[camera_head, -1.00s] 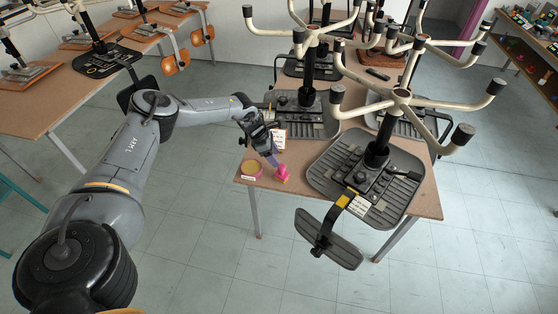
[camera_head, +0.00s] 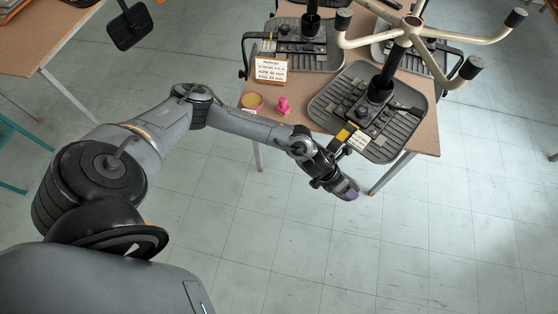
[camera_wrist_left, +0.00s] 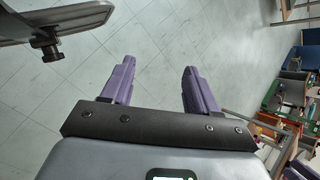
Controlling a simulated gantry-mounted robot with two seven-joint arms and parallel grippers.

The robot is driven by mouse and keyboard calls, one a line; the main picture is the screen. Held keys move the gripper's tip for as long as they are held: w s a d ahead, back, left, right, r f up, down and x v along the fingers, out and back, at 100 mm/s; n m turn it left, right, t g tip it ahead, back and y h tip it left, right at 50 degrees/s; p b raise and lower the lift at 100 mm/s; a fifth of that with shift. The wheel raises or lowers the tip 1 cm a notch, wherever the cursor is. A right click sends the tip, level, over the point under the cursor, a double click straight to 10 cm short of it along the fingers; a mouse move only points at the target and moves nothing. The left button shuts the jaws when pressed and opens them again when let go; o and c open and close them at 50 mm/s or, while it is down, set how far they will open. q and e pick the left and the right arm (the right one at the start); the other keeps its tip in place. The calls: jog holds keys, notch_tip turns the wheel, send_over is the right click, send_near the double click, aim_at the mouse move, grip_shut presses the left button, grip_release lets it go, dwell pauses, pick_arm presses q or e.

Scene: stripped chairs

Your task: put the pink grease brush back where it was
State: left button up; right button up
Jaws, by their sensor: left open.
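The pink grease brush (camera_head: 283,105) stands on the brown table (camera_head: 300,117) near its front left corner. It is just right of a round pink tin with a yellowish top (camera_head: 251,101), apart from it. My left gripper (camera_head: 348,190) is beyond the table's front edge, over the floor, to the right of and nearer than the brush. In the left wrist view my left gripper's purple fingers (camera_wrist_left: 158,80) are apart with only floor between them. The brush does not show in that view. My right gripper is not in view.
A white sign (camera_head: 271,71) stands behind the tin. Another table (camera_head: 38,42) is at the far left. The floor in front is clear.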

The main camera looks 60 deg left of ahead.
pick_arm(q)
jog(key=s+d+r+n+t, duration=0.1)
jog(key=s+d+r+n, duration=0.3)
jog(key=d+n, duration=0.3)
jog(key=s+d+r+n+t, duration=0.1)
jog(key=s+d+r+n, duration=0.35)
jog(key=n, duration=0.35)
jog(key=s+a+n+g+y, duration=0.4)
jog(key=s+a+n, duration=1.1)
jog(key=n, duration=0.4)
jog(key=shift+r+y, duration=0.15)
jog(key=shift+y, duration=0.35)
jog(key=shift+r, duration=0.1)
